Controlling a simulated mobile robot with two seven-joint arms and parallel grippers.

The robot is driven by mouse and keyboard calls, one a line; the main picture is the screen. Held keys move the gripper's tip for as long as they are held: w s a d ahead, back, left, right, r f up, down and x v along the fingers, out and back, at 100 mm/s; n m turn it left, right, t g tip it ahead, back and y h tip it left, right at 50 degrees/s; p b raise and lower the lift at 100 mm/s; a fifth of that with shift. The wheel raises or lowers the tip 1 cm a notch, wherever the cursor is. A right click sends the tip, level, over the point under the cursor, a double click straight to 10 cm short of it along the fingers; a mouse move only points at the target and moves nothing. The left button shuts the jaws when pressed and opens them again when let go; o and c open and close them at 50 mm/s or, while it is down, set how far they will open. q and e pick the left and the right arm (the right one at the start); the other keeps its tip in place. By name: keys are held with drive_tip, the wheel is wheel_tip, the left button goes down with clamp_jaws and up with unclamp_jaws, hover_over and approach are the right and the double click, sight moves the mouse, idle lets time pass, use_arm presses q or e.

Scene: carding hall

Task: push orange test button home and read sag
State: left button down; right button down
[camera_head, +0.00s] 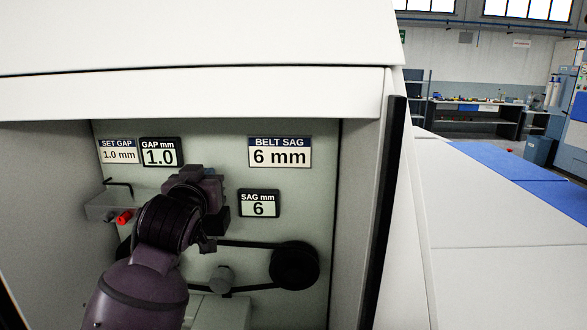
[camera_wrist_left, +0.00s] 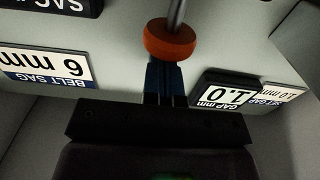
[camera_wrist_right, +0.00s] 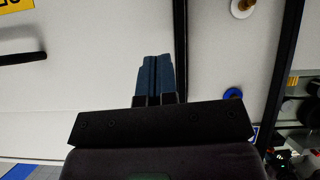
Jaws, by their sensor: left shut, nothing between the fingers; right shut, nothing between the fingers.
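The orange test button (camera_wrist_left: 170,42) is a disc on a grey rod in the left wrist view. My arm hides it in the head view. My left gripper (camera_wrist_left: 166,68) is shut and empty, its fingertips right at the button's edge; I cannot tell whether they touch. In the head view my left gripper (camera_head: 210,200) is inside the open cabinet, above the belt (camera_head: 245,244). The SAG mm display (camera_head: 259,204) reads 6, and the BELT SAG plate (camera_head: 280,152) above it reads 6 mm. My right gripper (camera_wrist_right: 155,72) is shut and empty.
The GAP mm display (camera_head: 161,152) reads 1.0 beside the SET GAP plate (camera_head: 119,151), 1.0 mm. A red knob (camera_head: 124,217) and a grey bracket with a hex key are at left. A black pulley (camera_head: 294,266) is at right. The cabinet walls are close around my left arm.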

use_arm(q)
drive_tip(key=shift+w+f+b, duration=0.1)
drive_tip(key=shift+f+b, duration=0.45)
drive_tip(key=shift+f, duration=0.65)
idle(0.6)
drive_tip(key=shift+r+p, duration=0.7)
drive_tip(key=shift+r, duration=0.9)
drive_tip(key=s, duration=1)
drive_tip(key=shift+a, duration=0.15)
